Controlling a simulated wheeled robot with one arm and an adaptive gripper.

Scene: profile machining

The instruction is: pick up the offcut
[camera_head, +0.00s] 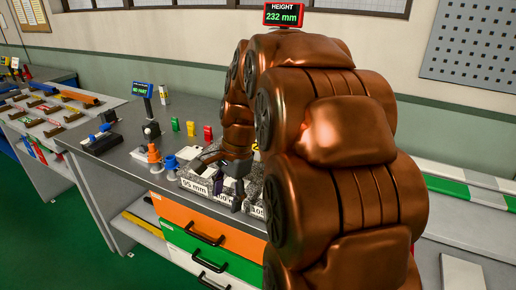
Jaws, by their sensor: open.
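I cannot make out the offcut for certain in the head view; my copper-coloured arm covers much of the bench. My gripper (228,191) is low over the front of the grey bench (105,165), above a speckled stone plate (195,173) with white number labels. The gripper is small in the picture and points down. It is open, and nothing shows between its fingers. What lies behind the arm is hidden.
Orange, green and white drawers (210,228) are under the bench. Small coloured pieces, an orange cone-like item (154,157) and a blue one (171,166) stand left of the gripper. A small display reading "NO PART" (142,89) stands behind. A side table (50,115) is at left.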

